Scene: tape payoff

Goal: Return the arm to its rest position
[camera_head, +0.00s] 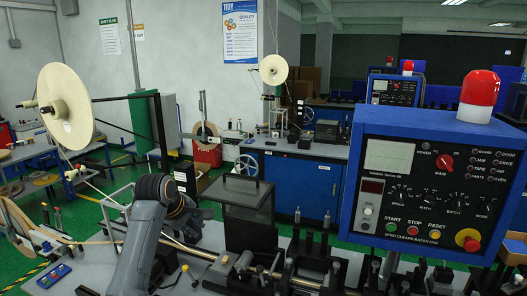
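My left arm, grey with dark joints, rises from the bottom left of the head view. Its dark wrist end, with my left gripper (190,223), hangs over the machine bed left of the dark guard box. The fingers are too small and dark to tell whether they are open or shut, and I see nothing clearly held. My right gripper is not in view.
A blue control panel (428,190) with a red beacon (479,95) fills the right side. A dark guard box (248,213) stands on the machine bed close right of my gripper. A large cream tape reel (66,104) stands at the left. Small posts line the bed's front.

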